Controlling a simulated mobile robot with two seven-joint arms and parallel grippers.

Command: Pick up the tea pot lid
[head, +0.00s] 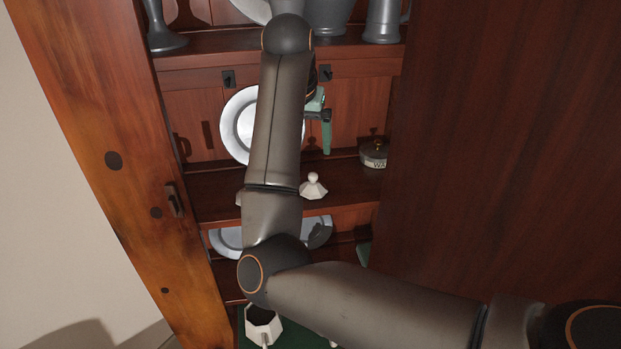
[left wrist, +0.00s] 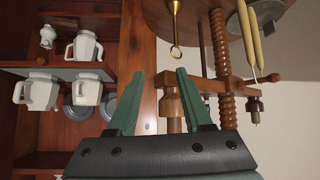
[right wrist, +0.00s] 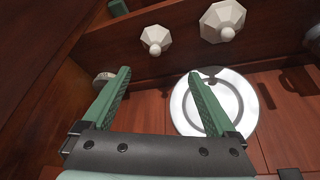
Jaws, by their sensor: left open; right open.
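A white faceted lid with a round knob (head: 313,187) sits on the middle shelf, just right of my right arm. In the right wrist view two such white lids show, a smaller one (right wrist: 156,38) and a larger one (right wrist: 223,20). In the head view the other is mostly hidden behind my arm. My right gripper (right wrist: 158,78) is open and empty, apart from both lids; in the head view its green finger shows above the shelf. A white pot without a visible lid (head: 262,326) stands low down. My left gripper (left wrist: 157,86) is open and empty, away from the lids.
A pale plate (head: 238,126) leans at the shelf's back. A round tin (head: 374,153) stands at its right end. A wooden cabinet side (head: 480,130) bounds the right. The left wrist view shows white pots (left wrist: 84,48) and a wooden screw press (left wrist: 222,70).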

